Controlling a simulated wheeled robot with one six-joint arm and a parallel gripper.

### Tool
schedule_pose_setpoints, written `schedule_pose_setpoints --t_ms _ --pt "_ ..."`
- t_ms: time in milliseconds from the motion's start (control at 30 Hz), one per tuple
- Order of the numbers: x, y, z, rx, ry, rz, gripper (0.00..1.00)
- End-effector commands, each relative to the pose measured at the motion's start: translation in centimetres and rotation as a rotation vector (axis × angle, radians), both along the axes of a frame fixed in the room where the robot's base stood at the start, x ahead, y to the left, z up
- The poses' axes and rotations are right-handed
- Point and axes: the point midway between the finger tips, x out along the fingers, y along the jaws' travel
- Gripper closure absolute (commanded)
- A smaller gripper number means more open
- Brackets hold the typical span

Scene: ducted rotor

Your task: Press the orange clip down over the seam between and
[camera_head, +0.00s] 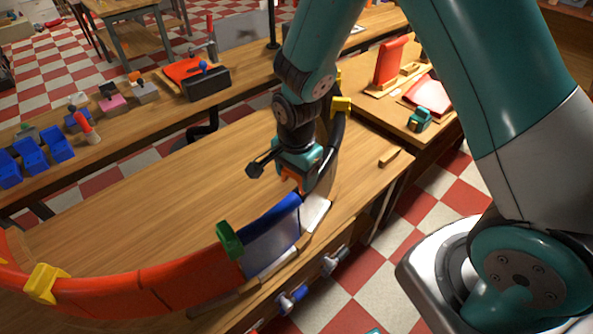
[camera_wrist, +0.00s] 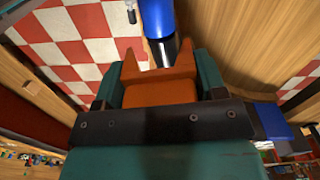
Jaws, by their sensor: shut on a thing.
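The curved duct ring stands on the wooden table, with a red section (camera_head: 130,292), a blue section (camera_head: 275,232) and a dark section (camera_head: 335,135). My gripper (camera_head: 290,172) is shut on the orange clip (camera_wrist: 160,85) and holds it close to the gap between the blue and dark sections. In the wrist view the clip's two prongs point toward the blue section (camera_wrist: 158,18) and the dark part beside it. I cannot tell whether the clip touches the ring. A green clip (camera_head: 229,240) sits where red and blue meet.
Yellow clips sit on the red section (camera_head: 43,283) and on the dark section (camera_head: 341,104). A small wooden block (camera_head: 389,157) lies on the table at the right. Blue bins (camera_head: 32,155) and tools stand on the back bench. The table inside the ring is clear.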

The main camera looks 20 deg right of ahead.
Motion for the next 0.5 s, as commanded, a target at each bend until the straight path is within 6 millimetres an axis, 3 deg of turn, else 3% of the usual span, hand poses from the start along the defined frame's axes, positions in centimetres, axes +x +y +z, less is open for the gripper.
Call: schedule_pose_setpoints --t_ms 500 --pt "0.0 0.0 -4.7 0.000 0.000 0.000 0.59"
